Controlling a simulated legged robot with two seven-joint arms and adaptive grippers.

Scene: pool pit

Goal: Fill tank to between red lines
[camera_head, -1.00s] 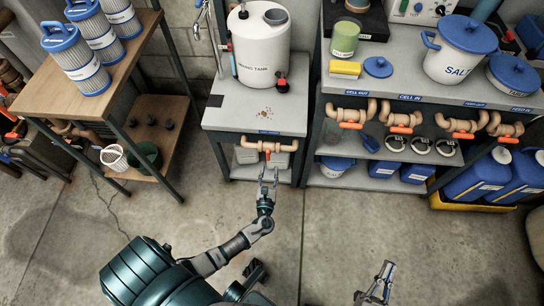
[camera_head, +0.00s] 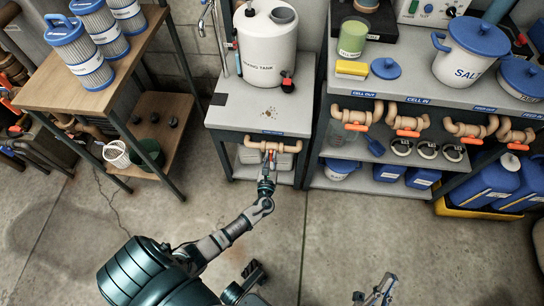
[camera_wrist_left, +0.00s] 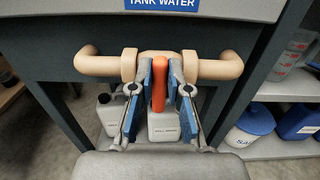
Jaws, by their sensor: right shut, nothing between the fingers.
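The white mixing tank (camera_head: 268,50) stands on a grey bench at the back; its water level and any red lines cannot be made out. Under the bench front runs a tan tank-water pipe (camera_head: 290,153), also in the left wrist view (camera_wrist_left: 100,67), with an orange valve handle (camera_wrist_left: 158,84) pointing down. My left gripper (camera_head: 269,157) is at this handle. In the left wrist view its blue-padded fingers (camera_wrist_left: 166,84) are open, one on each side of the handle; firm contact cannot be told. My right gripper (camera_head: 385,285) is shut and empty, low over the floor, away from the tank.
A tap (camera_head: 211,30) stands left of the tank. White jugs (camera_wrist_left: 165,125) sit below the pipe. The right bench (camera_head: 430,90) carries more orange-handled valves (camera_head: 407,133) and a salt pot (camera_head: 470,55). A filter table (camera_head: 85,92) is at left. The floor in front is clear.

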